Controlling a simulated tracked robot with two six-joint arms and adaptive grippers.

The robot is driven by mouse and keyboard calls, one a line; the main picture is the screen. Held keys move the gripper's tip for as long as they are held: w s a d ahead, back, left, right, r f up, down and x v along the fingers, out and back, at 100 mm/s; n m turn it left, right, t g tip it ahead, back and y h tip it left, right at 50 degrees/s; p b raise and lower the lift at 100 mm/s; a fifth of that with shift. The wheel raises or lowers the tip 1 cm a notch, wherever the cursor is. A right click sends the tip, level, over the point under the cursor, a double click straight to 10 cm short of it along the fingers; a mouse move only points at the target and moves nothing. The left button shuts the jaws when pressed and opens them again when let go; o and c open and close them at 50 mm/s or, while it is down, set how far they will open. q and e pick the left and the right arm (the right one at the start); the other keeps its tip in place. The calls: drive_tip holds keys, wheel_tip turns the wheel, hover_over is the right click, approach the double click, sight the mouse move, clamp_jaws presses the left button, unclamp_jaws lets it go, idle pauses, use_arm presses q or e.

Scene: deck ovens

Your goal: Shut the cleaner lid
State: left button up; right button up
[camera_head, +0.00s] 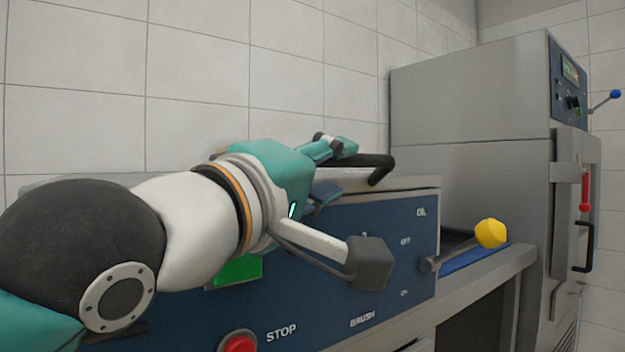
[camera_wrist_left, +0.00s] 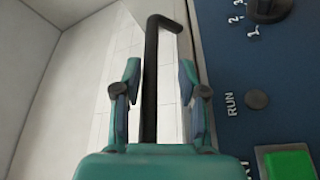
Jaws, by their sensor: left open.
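The cleaner (camera_head: 330,290) is a grey machine with a blue front panel, in the middle of the head view. A black bar handle (camera_head: 380,168) with a bent end shows at its top edge, partly behind my gripper. I cannot tell how far the lid is tilted, as my arm hides much of the top. My left gripper (camera_head: 333,172) is open at the handle. In the left wrist view the handle (camera_wrist_left: 151,80) runs between the two open fingers, with a gap visible on the right. My right gripper is not in view.
A red stop button (camera_head: 238,343), a green button (camera_head: 235,271) and a yellow-knobbed lever (camera_head: 490,233) are on the cleaner's front and right. A tall grey oven (camera_head: 470,170) stands at the right. A tiled wall (camera_head: 200,60) closes the back.

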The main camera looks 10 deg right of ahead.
use_arm(q)
drive_tip(key=v, duration=1.2)
drive_tip(key=shift+w, duration=0.15)
